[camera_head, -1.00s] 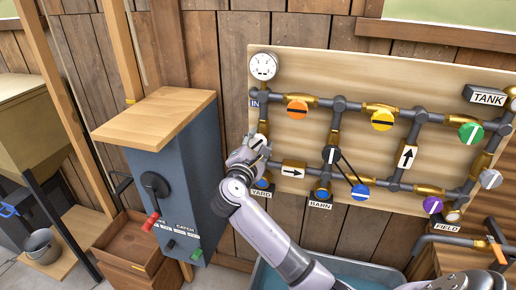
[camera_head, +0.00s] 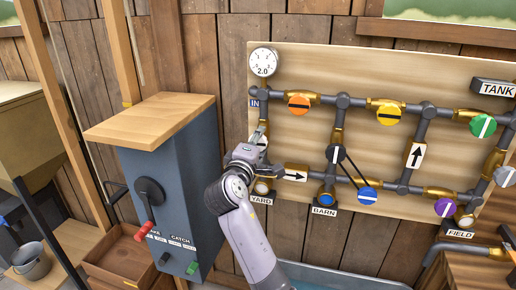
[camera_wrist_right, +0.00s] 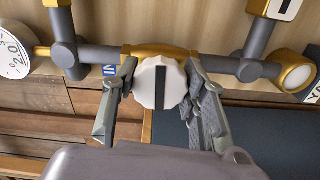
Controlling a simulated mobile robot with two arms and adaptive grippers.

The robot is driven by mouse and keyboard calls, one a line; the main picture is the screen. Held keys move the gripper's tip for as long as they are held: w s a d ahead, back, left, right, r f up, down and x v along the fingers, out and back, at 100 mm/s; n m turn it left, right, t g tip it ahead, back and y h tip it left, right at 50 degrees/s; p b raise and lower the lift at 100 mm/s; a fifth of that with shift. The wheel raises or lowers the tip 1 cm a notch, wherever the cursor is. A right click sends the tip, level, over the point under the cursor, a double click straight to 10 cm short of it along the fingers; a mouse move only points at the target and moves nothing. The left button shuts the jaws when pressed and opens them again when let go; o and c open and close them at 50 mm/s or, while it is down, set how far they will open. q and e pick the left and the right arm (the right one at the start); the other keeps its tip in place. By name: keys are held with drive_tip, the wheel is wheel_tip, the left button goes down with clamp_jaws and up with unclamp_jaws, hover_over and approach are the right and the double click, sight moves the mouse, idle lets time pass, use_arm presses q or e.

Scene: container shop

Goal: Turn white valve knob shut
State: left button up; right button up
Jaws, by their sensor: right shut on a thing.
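The white valve knob (camera_wrist_right: 160,86) is round with a dark stripe. In the wrist view the stripe lies across the line of its brass valve and pipe. My right gripper (camera_wrist_right: 158,85) has one finger on each side of the knob and is shut on it. In the head view the right gripper (camera_head: 256,146) is at the board's left pipe, between the IN label and the YARD outlet, and mostly covers the knob. My left gripper is not in view.
The pipe board (camera_head: 300,62) also carries orange (camera_head: 299,104), yellow (camera_head: 389,114), green (camera_head: 483,126), blue (camera_head: 367,195) and purple (camera_head: 440,207) knobs. A gauge (camera_head: 263,62) reads 2.0. A blue-grey cabinet (camera_head: 182,190) with a wooden top stands close left of my right arm.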

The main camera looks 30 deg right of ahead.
drive_tip(key=shift+f+m, duration=0.15)
drive_tip(key=shift+m, duration=0.25)
drive_tip(key=o, duration=1.2)
drive_tip(key=shift+s+a, duration=0.1)
drive_tip(key=v, duration=0.7)
drive_tip(key=shift+s, duration=0.1)
